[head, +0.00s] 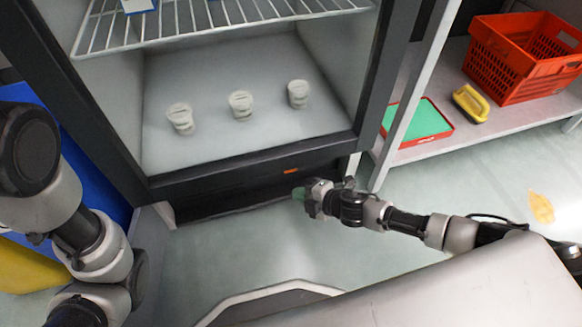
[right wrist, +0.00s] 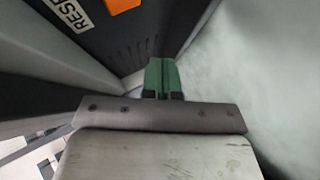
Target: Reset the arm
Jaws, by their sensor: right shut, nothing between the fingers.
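My right arm reaches in from the right in the head view. Its gripper (head: 299,192) is in front of the lower front edge of a dark-framed cabinet (head: 250,165), above the floor. In the right wrist view the green fingertips (right wrist: 161,76) are together with nothing between them. The dark cabinet base shows close ahead of them; I cannot tell whether they touch it. My left arm (head: 75,215) shows at the left edge of the head view, but its gripper is out of view.
Several white cups, including one in the middle (head: 240,104), stand on the cabinet floor below a wire shelf (head: 200,25). At right, a low shelf holds an orange basket (head: 520,65), a yellow object (head: 470,103) and a green-topped tray (head: 420,122). Grey floor (head: 240,240) is open below the cabinet.

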